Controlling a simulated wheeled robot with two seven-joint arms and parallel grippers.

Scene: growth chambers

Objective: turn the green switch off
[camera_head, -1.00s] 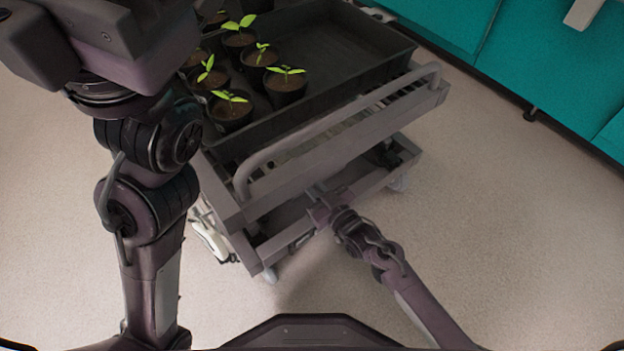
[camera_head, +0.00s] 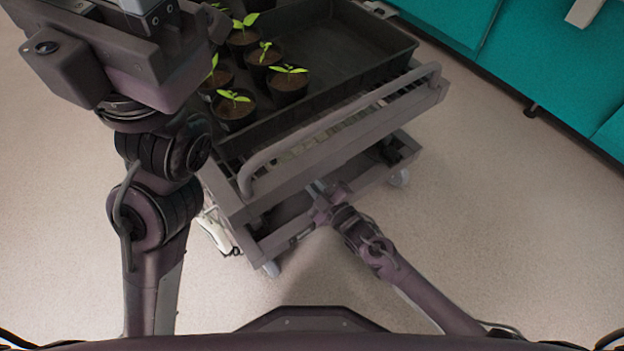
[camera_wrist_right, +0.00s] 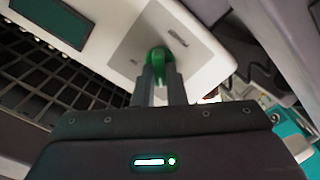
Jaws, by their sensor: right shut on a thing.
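The green switch (camera_wrist_right: 157,57) sits on a grey plate on a white housing (camera_wrist_right: 196,52) in the right wrist view. My right gripper (camera_wrist_right: 160,80) is shut on the switch, with one finger on each side of it; its tips partly cover the switch. In the head view my right gripper (camera_head: 322,190) reaches under the handle side of a cart, and the switch itself is hidden there. My left arm rises at the left of the head view; its gripper fingers cannot be made out at the top edge.
The grey cart (camera_head: 300,165) carries a black tray (camera_head: 345,70) with several potted seedlings (camera_head: 234,108). A dark screen (camera_wrist_right: 48,20) is on the white housing, beside a black wire rack (camera_wrist_right: 40,75). Teal cabinets (camera_head: 560,70) stand at the upper right. The floor at right is clear.

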